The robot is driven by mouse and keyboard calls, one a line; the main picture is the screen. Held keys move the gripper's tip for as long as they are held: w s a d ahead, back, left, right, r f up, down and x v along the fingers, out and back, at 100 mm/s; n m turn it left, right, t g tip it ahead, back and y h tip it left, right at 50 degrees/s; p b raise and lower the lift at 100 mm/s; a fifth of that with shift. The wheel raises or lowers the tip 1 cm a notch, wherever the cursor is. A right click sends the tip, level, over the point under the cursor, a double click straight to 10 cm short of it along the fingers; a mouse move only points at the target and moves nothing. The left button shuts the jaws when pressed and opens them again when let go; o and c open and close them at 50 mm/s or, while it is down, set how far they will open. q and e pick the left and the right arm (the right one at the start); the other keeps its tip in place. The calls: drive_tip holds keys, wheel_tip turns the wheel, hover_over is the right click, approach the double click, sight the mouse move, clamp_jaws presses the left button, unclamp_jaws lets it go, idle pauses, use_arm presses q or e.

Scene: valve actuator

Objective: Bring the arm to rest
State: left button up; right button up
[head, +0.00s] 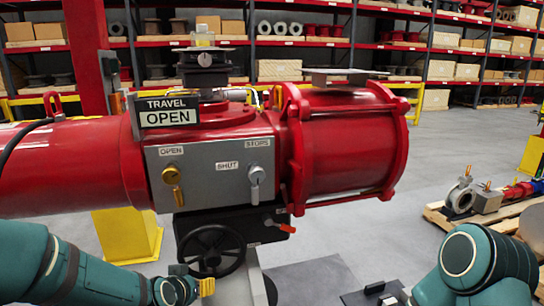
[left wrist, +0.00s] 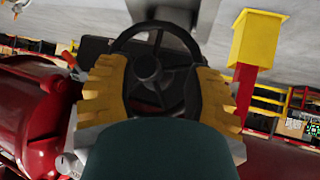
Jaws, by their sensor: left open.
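My left arm (head: 70,270) comes in from the lower left. Its gripper (head: 193,278) is low in front of the actuator, by the lower left of the black handwheel (head: 211,250). In the left wrist view the yellow fingers of my left gripper (left wrist: 162,95) are spread wide, with the handwheel (left wrist: 150,62) showing beyond them. Nothing is seen held; whether a finger touches the wheel I cannot tell.
The red valve actuator (head: 345,145) fills the middle, with a grey panel (head: 215,170) bearing a brass key switch and a grey one. Its sign (head: 168,112) reads TRAVEL OPEN. A yellow post (head: 128,235) stands behind. A pallet (head: 450,222) with parts is at right.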

use_arm(q)
drive_tip(key=s+d+f+g+h, duration=0.1)
drive_tip(key=s+d+f+g, duration=0.3)
drive_tip(key=s+f, duration=0.5)
drive_tip(key=s+d+f+n+g+h+b, duration=0.1)
drive_tip(key=s+d+f+g, duration=0.3)
drive_tip(key=s+f, duration=0.6)
wheel_tip(320, 180, down, 7)
drive_tip(key=shift+d+r+h+b, duration=0.1)
drive_tip(key=shift+d+h+b, duration=0.2)
drive_tip(key=shift+d, duration=0.35)
